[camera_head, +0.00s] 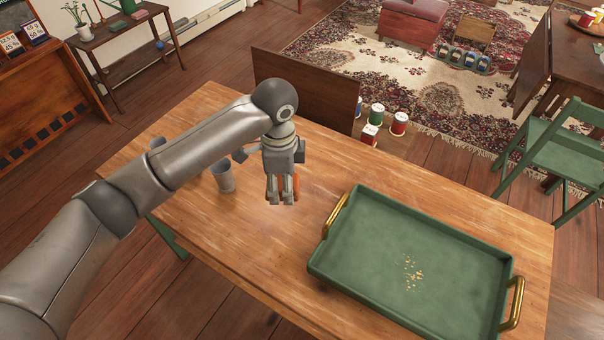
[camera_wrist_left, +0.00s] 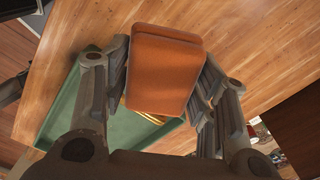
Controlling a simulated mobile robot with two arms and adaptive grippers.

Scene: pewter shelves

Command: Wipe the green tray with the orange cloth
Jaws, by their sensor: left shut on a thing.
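The green tray (camera_head: 375,235) lies on the wooden table, with gold handles at its ends and a scatter of yellow crumbs (camera_head: 412,272) near its middle. My left gripper (camera_head: 282,198) is left of the tray, above the table. It is shut on the orange cloth (camera_wrist_left: 165,70), which looks like a folded pad between the fingers in the left wrist view. In the head view only a narrow orange strip (camera_head: 296,186) shows behind the fingers. Part of the tray (camera_wrist_left: 140,132) shows beyond the cloth in the wrist view.
The wooden table (camera_head: 440,190) is bare behind the tray. A green chair (camera_head: 560,150) stands at the right.

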